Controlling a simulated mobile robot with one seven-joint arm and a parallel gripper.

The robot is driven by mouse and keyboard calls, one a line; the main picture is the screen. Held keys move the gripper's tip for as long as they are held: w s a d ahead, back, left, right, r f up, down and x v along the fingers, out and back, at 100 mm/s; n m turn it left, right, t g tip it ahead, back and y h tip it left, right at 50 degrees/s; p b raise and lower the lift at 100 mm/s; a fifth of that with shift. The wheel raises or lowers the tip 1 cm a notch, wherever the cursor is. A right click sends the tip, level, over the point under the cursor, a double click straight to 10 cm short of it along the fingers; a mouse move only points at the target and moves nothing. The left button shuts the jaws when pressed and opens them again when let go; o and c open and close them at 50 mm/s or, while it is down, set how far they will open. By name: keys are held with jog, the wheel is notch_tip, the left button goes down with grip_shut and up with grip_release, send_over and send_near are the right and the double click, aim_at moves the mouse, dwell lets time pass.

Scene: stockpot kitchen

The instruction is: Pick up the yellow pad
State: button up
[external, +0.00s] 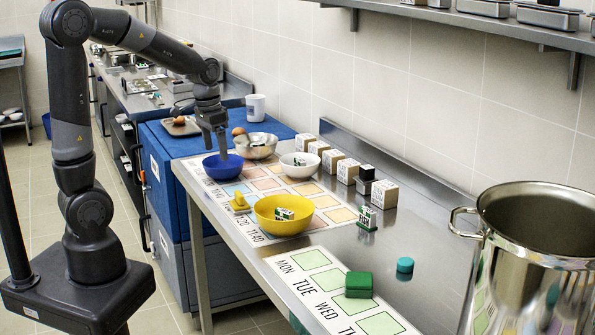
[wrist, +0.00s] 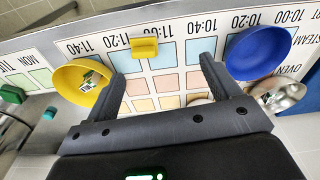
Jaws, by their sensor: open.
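The yellow pad (external: 239,203) lies on the printed chart, left of the yellow bowl (external: 284,214) in the external view. In the wrist view the pad (wrist: 145,48) lies flat near the time labels, between the yellow bowl (wrist: 82,84) and the blue bowl (wrist: 258,53). My gripper (external: 220,154) is open and empty above the blue bowl (external: 222,166) in the external view. In the wrist view its two fingers (wrist: 160,80) are spread wide, with the pad beyond them, apart from both.
A white bowl (external: 301,165) and a metal bowl (external: 257,146) stand behind the blue bowl. Several cube boxes (external: 348,171) line the back of the counter. A green block (external: 358,284) lies on the near chart, and a large stockpot (external: 536,260) stands at right.

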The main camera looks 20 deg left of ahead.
jog(key=m, duration=0.2)
send_near(242, 197)
jog(key=w, duration=0.1)
jog(key=w+a, duration=0.1)
jog(key=shift+w+f+g+y, duration=0.3)
jog(key=shift+g+y, duration=0.1)
notch_tip(242, 197, down, 6)
jog(key=shift+d+r, duration=0.1)
jog(key=shift+d, duration=0.05)
jog(key=shift+w+d+f, duration=0.1)
jog(key=shift+f, duration=1.15)
jog(key=shift+w+d+f, duration=0.1)
jog(key=shift+w+f, duration=0.05)
jog(key=shift+f, duration=1.1)
jog(key=shift+c, duration=0.5)
jog(key=c, duration=1)
jog(key=shift+r, duration=0.1)
